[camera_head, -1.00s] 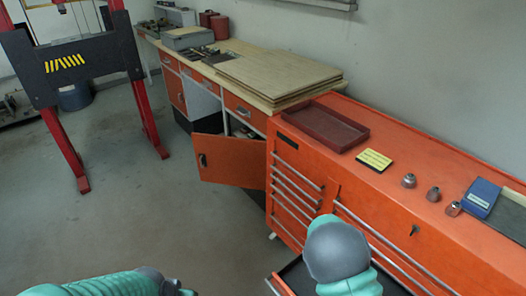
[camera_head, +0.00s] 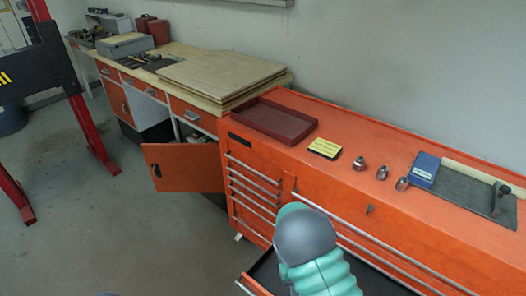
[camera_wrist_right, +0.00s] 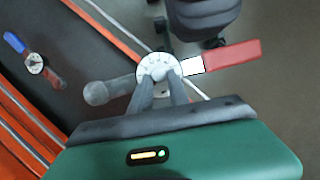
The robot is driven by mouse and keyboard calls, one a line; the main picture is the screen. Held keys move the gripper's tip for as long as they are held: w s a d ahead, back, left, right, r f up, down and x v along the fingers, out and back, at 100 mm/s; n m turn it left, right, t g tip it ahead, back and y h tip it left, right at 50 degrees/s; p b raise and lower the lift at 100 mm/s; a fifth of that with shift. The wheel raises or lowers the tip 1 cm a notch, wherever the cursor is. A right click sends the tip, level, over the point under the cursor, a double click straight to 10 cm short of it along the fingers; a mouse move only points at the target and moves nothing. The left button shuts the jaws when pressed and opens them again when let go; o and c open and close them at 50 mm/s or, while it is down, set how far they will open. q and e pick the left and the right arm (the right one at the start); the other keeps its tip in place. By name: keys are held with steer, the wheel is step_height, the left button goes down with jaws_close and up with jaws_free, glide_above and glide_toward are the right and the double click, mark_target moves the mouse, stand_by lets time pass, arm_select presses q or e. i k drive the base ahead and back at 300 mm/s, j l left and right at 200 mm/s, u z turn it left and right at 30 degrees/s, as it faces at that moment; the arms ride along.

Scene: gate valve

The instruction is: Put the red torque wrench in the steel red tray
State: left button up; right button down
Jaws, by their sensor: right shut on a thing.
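The red torque wrench, with a red handle (camera_wrist_right: 230,56), a round pale dial head (camera_wrist_right: 158,71) and a grey rounded end, is in the right wrist view. My right gripper (camera_wrist_right: 158,84) is shut on it at the dial head. In the head view my right forearm rises in front of the cabinet; its fingers and the wrench are hidden there. The dark red steel tray (camera_head: 274,121) lies on top of the orange cabinet, at its left end, and looks empty. My left gripper is not in view.
A blue-handled dial wrench (camera_wrist_right: 33,62) lies in the open dark drawer (camera_wrist_right: 60,50). On the cabinet top (camera_head: 350,134) are a yellow-black pad (camera_head: 324,148), three metal sockets (camera_head: 381,173), a blue box (camera_head: 424,170) and a dark mat (camera_head: 455,190). Stacked boards (camera_head: 220,75) lie left of the tray.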

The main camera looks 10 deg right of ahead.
mark_target(281, 117)
steer(key=i+j+u, duration=0.65)
steer(key=i, duration=0.25)
steer(key=i+j+z, duration=0.15)
steer(key=i, duration=0.4)
steer(key=i+j+z, duration=0.1)
steer(key=i+j, duration=0.2)
steer(key=i, duration=0.2)
steer(key=i+j+z, duration=0.15)
steer(key=i+j, duration=0.15)
steer(key=i, duration=0.2)
